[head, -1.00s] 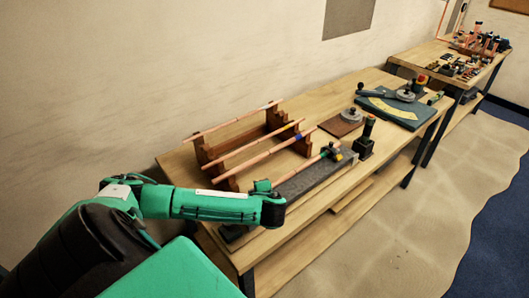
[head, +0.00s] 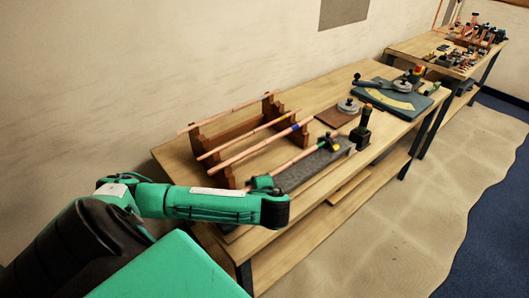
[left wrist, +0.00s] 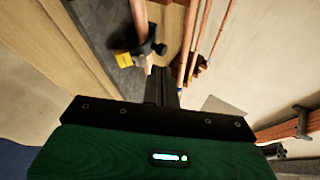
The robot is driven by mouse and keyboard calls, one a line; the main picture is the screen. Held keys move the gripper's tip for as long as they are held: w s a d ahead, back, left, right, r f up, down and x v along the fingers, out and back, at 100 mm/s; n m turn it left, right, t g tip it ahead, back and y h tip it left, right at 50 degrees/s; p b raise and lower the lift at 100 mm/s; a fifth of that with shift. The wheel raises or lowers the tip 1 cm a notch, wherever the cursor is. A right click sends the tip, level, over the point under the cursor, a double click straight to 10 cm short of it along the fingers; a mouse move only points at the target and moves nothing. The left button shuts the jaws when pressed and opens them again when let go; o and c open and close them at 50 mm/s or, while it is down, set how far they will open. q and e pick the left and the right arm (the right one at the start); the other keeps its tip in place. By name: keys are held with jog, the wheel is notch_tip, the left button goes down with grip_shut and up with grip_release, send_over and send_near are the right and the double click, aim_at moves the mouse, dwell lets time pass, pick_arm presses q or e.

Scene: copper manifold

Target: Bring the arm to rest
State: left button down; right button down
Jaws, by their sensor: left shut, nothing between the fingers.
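My green left arm (head: 215,204) reaches in from the left in the head view. Its wrist end is over the near front part of the wooden bench (head: 330,100), and the fingers cannot be made out there. In the left wrist view my left gripper (left wrist: 162,74) has its dark fingers together, with nothing held. Past the fingertips is a copper tube (left wrist: 138,20) with a yellow and black clamp (left wrist: 126,57) beside it. In the head view this tube (head: 292,162) lies along a grey block (head: 312,168). My right gripper is in neither view.
A brown wooden rack (head: 270,108) carries several copper tubes left of the block. A dark upright tool (head: 361,128), a brown plate (head: 335,117) and a teal bending board (head: 400,100) stand farther along. A second bench (head: 420,47) holds small parts. Floor on the right is clear.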

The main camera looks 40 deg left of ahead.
pick_arm(q)
jog(key=v, duration=0.8)
